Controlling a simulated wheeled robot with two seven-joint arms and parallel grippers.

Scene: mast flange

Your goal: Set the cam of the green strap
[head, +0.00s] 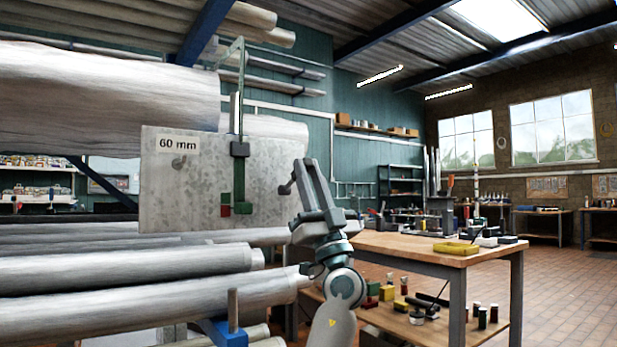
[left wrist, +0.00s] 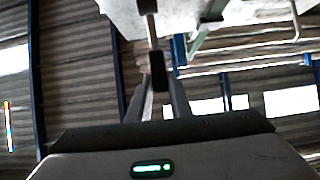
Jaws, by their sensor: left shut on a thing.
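The green strap (head: 241,85) hangs down in front of a grey metal plate (head: 190,200) marked "60 mm". A dark block (head: 239,150) sits on the strap, with a green strip below it and a small red piece (head: 225,210) by its lower end. My left gripper (head: 304,165) is at the plate's right edge, pointing up. In the left wrist view it (left wrist: 160,84) is shut on a thin grey bar with a dark end (left wrist: 158,72), which looks like the cam's lever. The strap also shows there (left wrist: 213,12). My right gripper is not in view.
Large grey rolls (head: 105,100) lie above and behind the plate, and more pipes (head: 130,275) are stacked below.

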